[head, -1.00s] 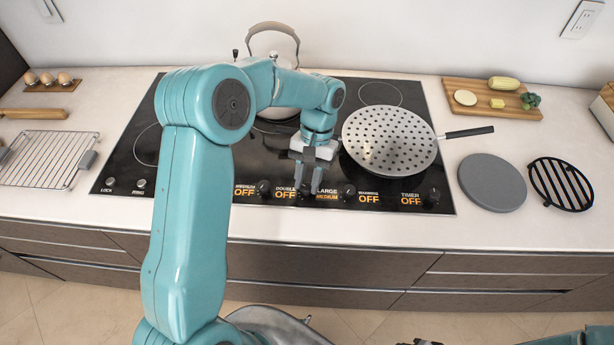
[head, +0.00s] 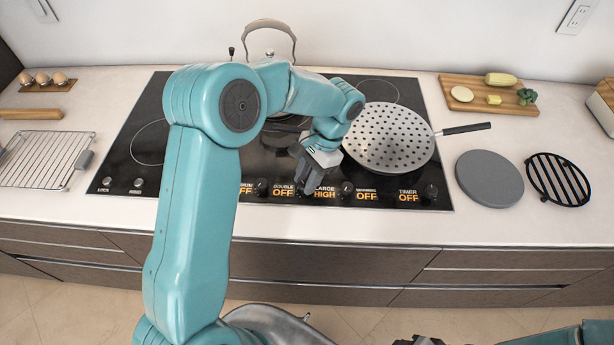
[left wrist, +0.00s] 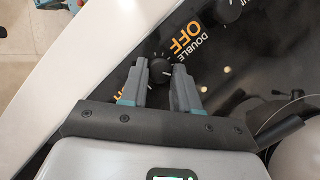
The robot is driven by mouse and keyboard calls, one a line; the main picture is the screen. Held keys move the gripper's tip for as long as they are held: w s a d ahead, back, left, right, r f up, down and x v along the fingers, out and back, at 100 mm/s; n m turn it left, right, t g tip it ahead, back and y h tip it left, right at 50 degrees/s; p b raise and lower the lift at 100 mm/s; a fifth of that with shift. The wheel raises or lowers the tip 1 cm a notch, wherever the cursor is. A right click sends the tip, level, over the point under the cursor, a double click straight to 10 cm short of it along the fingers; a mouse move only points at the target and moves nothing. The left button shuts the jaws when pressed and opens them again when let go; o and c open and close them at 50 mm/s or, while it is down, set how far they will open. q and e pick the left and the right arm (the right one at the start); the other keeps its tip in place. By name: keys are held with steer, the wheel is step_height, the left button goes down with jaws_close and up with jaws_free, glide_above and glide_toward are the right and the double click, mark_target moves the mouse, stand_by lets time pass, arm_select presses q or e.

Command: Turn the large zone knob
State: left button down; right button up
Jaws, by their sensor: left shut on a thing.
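The LARGE label (head: 324,194) reads HIGH in orange. My left gripper (head: 304,184) reaches down to the cooktop's front strip, tilted. Its fingertips also show in the left wrist view (left wrist: 160,68), shut on the knob from both sides. What seems to be my right gripper (head: 420,341) only peeks in at the bottom edge.
The black cooktop (head: 150,165) carries a perforated pan (head: 388,138) right of my gripper and a kettle (head: 270,40) behind my arm. Other knobs stand close by, one to the right (head: 347,188). A grey disc (head: 489,179) and black trivet (head: 558,180) lie further right.

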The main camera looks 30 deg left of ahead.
stand_by(0.4)
arm_select(q)
steer(key=c, duration=0.8)
jaws_free()
steer(key=shift+w+r, duration=0.1)
steer(key=v, duration=1.6)
steer(key=shift+r, duration=0.1)
